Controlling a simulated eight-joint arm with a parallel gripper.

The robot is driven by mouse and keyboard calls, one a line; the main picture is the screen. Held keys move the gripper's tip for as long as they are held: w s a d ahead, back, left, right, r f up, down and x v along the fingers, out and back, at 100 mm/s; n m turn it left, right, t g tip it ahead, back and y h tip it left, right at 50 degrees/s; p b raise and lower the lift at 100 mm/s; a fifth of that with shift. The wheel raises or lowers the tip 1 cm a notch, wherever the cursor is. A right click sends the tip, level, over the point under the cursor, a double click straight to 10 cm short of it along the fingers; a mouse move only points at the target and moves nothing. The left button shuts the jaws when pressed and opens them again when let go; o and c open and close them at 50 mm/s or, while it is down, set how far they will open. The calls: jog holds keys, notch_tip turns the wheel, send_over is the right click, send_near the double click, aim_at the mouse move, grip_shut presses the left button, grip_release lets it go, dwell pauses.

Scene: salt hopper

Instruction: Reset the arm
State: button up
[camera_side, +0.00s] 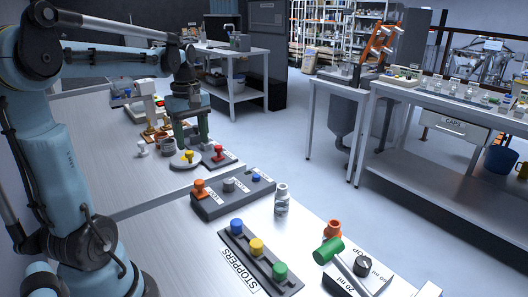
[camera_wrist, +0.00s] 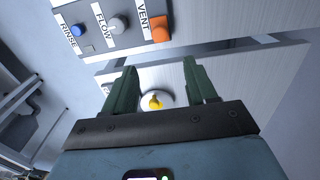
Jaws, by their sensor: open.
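My gripper (camera_side: 192,139) hangs above the back left bench in the side view, its two dark green fingers pointing down. In the wrist view my gripper (camera_wrist: 160,75) is open, with nothing held between its spread fingers. A yellow knob (camera_side: 189,155) on a round pale plate lies below the gripper; in the wrist view this yellow knob (camera_wrist: 155,102) shows in the gap between the fingers. It looks apart from the fingers.
A grey control panel (camera_side: 232,192) with orange, grey and blue knobs stands in front; the wrist view labels this panel (camera_wrist: 112,27) RINSE, FLOW, VENT. A red knob (camera_side: 218,151) is beside the yellow one.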

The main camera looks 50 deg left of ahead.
jog(key=d+f+m+t, duration=0.2)
jog(key=d+m+t, duration=0.1)
jog(key=d+m, duration=0.6)
jog(key=w+d+f+m+t, duration=0.1)
jog(key=d+m+t, duration=0.3)
jog(key=d+m, duration=0.5)
jog(key=d+f, duration=0.1)
jog(key=d, duration=0.3)
jog(key=shift+d, duration=0.3)
dwell(0.7)
